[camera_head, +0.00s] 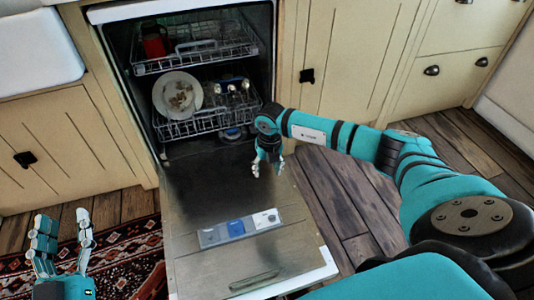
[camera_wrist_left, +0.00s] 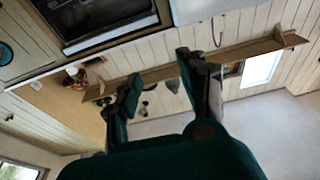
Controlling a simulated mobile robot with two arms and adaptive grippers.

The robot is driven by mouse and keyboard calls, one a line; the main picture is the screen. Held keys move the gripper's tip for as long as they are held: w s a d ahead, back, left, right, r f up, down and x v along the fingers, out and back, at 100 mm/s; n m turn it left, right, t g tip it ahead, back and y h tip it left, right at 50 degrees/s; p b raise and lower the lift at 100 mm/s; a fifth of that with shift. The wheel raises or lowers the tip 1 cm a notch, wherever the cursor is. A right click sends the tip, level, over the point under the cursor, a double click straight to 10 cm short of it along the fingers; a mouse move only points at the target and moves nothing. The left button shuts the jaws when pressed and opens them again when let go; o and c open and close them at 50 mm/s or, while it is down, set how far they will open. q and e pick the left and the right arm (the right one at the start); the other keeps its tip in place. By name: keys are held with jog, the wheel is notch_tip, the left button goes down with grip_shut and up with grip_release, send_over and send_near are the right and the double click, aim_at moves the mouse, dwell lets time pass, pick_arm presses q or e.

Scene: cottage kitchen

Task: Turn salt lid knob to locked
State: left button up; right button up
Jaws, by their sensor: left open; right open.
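The dishwasher door (camera_head: 205,265) is folded down, and a grey dispenser strip (camera_head: 212,237) is set in its inner face. The strip has a blue part (camera_head: 236,228) in the middle and a pale part with a small round knob-like detail (camera_head: 266,218) at its right end. Which part is the salt lid, and how its knob is turned, is too small to tell. My right gripper (camera_head: 268,168) is open and empty above the door, behind the strip and apart from it. My left gripper (camera_head: 62,238) is open and empty at the lower left, left of the door; its open fingers also show in the left wrist view (camera_wrist_left: 160,88).
The upper rack (camera_head: 205,58) holds a red item (camera_head: 155,41); the lower rack (camera_head: 188,128) holds a dirty plate (camera_head: 178,96) and glasses. Both racks are inside the dishwasher. Cabinets flank it. A patterned rug (camera_head: 125,250) lies left of the door. The wooden floor to the right is clear.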

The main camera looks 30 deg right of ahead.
pick_arm(q)
jog(key=s+a+f+g+y+p, duration=0.2)
jog(key=s+f+g, duration=0.3)
jog(key=f, duration=0.4)
jog(key=s+a+f+g+y+p, duration=0.2)
jog(key=s+a+f+g+p, duration=0.1)
jog(key=s+f+g, duration=0.3)
notch_tip(320, 180, down, 3)
jog(key=g, duration=0.2)
jog(key=shift+s+a+n+g, duration=0.2)
jog(key=shift+a+n+g, duration=0.1)
jog(key=shift+a, duration=0.05)
dwell(1.4)
jog(key=shift+s, duration=0.15)
jog(key=shift+s+a+f+g, duration=0.2)
jog(key=shift+s+g, duration=0.2)
jog(key=shift+s, duration=0.05)
jog(key=shift+s, duration=0.1)
